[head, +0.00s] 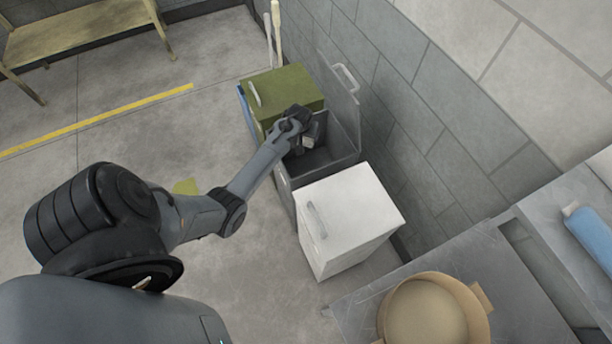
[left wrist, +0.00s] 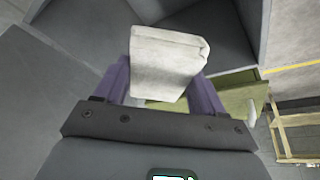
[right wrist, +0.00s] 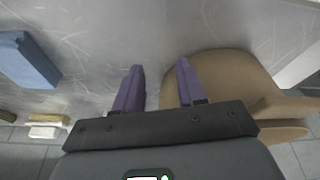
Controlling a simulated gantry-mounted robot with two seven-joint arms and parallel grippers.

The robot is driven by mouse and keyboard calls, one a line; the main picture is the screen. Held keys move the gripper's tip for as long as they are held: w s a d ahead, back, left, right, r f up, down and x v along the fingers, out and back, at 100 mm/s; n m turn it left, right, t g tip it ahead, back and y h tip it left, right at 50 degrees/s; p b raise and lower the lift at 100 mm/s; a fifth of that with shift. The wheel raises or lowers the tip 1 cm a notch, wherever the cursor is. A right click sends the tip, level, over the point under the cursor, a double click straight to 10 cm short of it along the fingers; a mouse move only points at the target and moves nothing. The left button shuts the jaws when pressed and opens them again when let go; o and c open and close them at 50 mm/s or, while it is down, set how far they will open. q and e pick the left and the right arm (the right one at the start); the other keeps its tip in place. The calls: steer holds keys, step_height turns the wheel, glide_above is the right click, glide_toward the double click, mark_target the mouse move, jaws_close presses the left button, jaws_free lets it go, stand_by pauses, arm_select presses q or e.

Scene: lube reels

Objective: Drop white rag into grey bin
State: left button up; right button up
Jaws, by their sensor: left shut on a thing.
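The white rag (left wrist: 168,62) is a folded, block-like cloth between the purple fingers of my left gripper (left wrist: 165,85). My left gripper is shut on it. In the head view my left gripper (head: 309,138) is over the open top of the grey bin (head: 345,166), near its green-bin side, and the rag is mostly hidden there. The bin's lid (head: 337,88) stands raised toward the wall. Grey bin walls (left wrist: 215,22) also show beyond the rag in the left wrist view. My right gripper (right wrist: 158,85) is open and empty above a metal table; the head view does not show it.
A green bin (head: 285,88) with its lid closed stands on the far side of the grey bin. A closed white bin (head: 350,215) stands on the near side. The metal table (head: 490,260) holds a tan round container (head: 425,312) and a blue object (head: 590,235). A block wall runs behind the bins.

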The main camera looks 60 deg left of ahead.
arm_select(q)
steer(key=o, duration=1)
steer(key=p+v, duration=0.2)
steer(key=v, duration=0.8)
steer(key=shift+s+r, duration=0.1)
steer(key=shift+r, duration=0.3)
arm_select(e)
step_height(320, 180, up, 2)
arm_select(q)
steer(key=shift+s+f, duration=0.1)
